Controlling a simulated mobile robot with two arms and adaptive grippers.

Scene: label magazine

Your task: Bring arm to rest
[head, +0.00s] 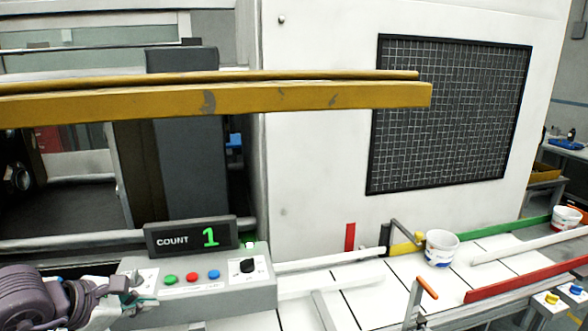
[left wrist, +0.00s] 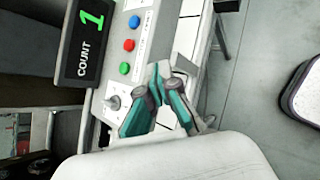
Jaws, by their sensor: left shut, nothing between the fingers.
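My left gripper (head: 133,290) is at the lower left of the head view, in front of the control box, partly cut off by the lower edge. In the left wrist view its teal and grey fingers (left wrist: 163,72) are shut with nothing between them. They show over the edge of the control box and the white conveyor. I cannot tell how large the gap to the box is. My right gripper is in neither view.
The grey control box (head: 215,293) carries coloured buttons and a display (head: 190,237) reading COUNT 1. A yellow beam (head: 220,100) crosses above. White tubs (head: 440,250) stand on the conveyor at right. Open floor (left wrist: 265,60) shows in the left wrist view.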

